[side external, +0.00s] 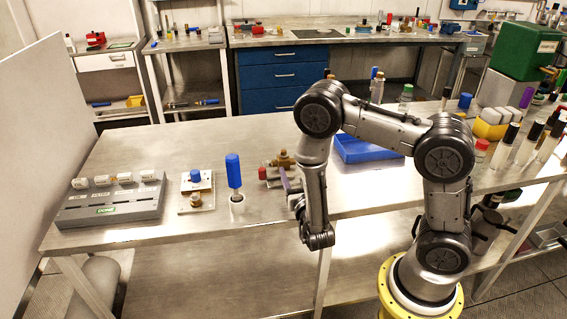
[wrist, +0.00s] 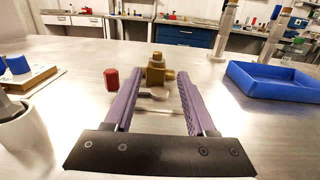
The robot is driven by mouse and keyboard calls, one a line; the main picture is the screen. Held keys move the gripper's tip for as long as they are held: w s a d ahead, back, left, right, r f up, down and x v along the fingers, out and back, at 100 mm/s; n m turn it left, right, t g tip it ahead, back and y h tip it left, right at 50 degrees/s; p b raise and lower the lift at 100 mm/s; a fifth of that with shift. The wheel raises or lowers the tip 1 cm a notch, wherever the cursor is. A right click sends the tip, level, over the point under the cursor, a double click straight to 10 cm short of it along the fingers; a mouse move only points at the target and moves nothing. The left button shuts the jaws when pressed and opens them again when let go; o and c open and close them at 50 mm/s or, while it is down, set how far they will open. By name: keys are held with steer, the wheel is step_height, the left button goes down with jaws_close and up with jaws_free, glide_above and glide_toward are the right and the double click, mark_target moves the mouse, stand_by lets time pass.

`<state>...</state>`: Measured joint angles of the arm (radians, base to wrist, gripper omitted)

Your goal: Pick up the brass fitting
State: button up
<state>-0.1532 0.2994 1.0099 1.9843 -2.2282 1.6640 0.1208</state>
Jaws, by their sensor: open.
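The brass fitting (side external: 283,158) stands on the steel bench, left of my arm in the side view. In the wrist view the brass fitting (wrist: 157,72) is straight ahead, at the far end of the gap between my fingers. My gripper (wrist: 160,80) has two purple fingers spread apart with nothing held between them. In the side view my gripper (side external: 285,180) is low over the bench beside the fitting, partly hidden by my arm. From these views I cannot tell whether the fingertips touch the fitting.
A red cap-like piece (wrist: 111,78) stands just outside the left finger. A small silvery part (wrist: 153,94) lies between the fingers. A blue tray (wrist: 275,82) is to the right. A white cup (wrist: 22,135) is close at left. A blue-handled tool (side external: 233,170) stands nearby.

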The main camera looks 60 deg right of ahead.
mark_target(284, 152)
steer(key=x, duration=0.8)
steer(key=shift+w+r, duration=0.2)
steer(key=shift+w, duration=0.05)
jaws_close()
stand_by(1.2)
